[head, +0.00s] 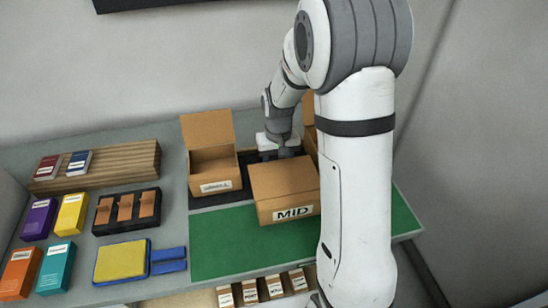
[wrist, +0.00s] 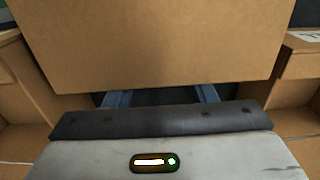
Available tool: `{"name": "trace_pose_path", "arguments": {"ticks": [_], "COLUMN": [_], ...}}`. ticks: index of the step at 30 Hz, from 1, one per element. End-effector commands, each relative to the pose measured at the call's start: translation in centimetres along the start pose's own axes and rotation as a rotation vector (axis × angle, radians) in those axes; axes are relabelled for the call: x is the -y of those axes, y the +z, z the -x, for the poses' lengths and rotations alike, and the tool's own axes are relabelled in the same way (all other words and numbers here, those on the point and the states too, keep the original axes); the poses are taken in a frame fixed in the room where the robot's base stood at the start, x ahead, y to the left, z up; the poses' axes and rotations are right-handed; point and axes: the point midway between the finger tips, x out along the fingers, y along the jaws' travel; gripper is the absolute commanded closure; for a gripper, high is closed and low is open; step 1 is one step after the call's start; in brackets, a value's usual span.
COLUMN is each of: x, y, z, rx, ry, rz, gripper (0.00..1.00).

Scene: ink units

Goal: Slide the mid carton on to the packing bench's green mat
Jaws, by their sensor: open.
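The mid carton (head: 285,183) is a brown closed box with a MID label on its front. In the head view its front part overhangs the green mat (head: 235,248) and its rear part is over the dark strip (head: 215,199) behind the mat. My gripper (head: 279,149) is behind the carton, low down. In the wrist view the carton (wrist: 160,40) fills the upper middle, and the open fingers (wrist: 160,98) point toward its lower edge. Whether they touch it I cannot tell; the fingertips are hidden by the carton.
An open carton (head: 213,165) labelled small stands left of the mid carton; another carton (head: 310,120) is partly hidden behind my arm. Ink boxes (head: 55,265), a black tray (head: 126,211) and a yellow pad (head: 121,261) lie left. The mat's front and left are clear.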

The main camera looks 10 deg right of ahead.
Motion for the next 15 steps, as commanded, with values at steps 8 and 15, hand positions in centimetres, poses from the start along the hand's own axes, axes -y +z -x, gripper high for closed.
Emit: {"name": "trace_pose_path", "arguments": {"ticks": [8,15], "x": [0.0,0.0], "y": [1.7,3.2], "z": [0.0,0.0], "rx": [-0.001,-0.001], "ry": [0.000,0.000], "rz": [0.000,0.000], "gripper": [0.49,0.49]}}
